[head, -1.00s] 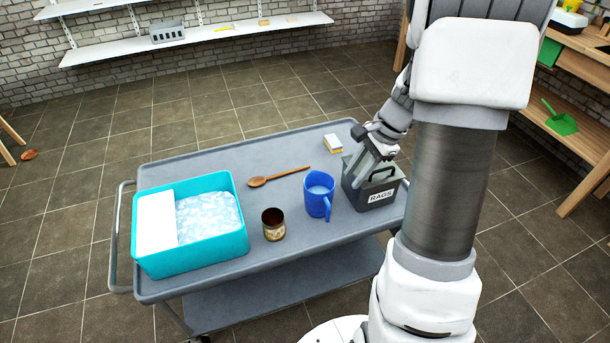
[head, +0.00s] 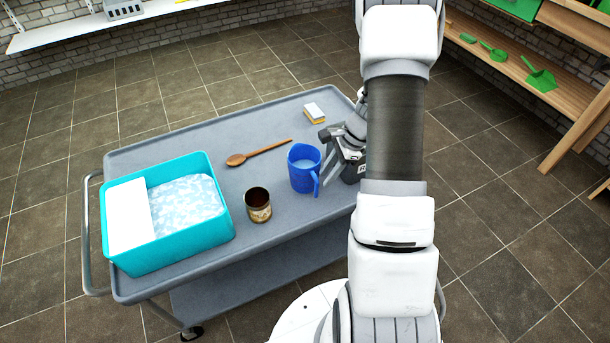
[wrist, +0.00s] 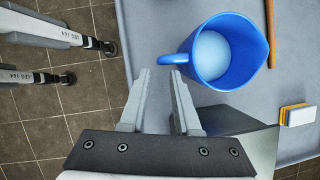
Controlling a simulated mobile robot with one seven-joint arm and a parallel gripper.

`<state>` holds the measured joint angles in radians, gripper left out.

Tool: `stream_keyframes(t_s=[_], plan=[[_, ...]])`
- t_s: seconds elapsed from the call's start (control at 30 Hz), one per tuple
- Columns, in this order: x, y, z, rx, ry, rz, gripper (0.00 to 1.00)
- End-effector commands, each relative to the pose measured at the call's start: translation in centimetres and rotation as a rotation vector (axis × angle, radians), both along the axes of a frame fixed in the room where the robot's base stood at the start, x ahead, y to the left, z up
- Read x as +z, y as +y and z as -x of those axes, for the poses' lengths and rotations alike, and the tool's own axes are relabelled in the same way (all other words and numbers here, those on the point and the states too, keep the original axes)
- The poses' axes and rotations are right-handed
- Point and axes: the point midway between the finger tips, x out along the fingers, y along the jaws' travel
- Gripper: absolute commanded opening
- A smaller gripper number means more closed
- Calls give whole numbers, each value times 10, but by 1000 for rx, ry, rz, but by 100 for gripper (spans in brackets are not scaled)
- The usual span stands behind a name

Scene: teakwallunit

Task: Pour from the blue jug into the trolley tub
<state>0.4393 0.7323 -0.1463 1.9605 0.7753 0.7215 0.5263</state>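The blue jug (head: 304,166) stands upright on the grey trolley (head: 215,135), with pale liquid inside. Its handle faces my gripper; the jug also shows in the wrist view (wrist: 228,52). The turquoise trolley tub (head: 175,250) is at the left end of the trolley, holding pale, cloudy-looking contents and a white panel on its left side. My gripper (head: 328,172) is just right of the jug. In the wrist view my gripper (wrist: 161,75) has its fingers apart and empty, just short of the handle. My arm hides part of the trolley's right end.
A brown jar (head: 258,207) stands between jug and tub. A wooden spoon (head: 260,153) lies behind them, and a sponge (head: 315,113) lies near the back edge.

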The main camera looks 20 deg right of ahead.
Motion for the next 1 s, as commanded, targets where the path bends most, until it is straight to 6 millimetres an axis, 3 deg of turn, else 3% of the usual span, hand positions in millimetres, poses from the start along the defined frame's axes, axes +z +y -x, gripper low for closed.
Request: stream_keyframes(t_s=[0.1,0.37,0.63,0.9,1.0], plan=[[-14,6,-1,2,1,-1,31],[-28,11,-3,1,1,0,31],[-67,26,-8,1,1,0,31],[-70,29,-9,1,-1,0,31],[-70,28,-9,1,-1,0,15]])
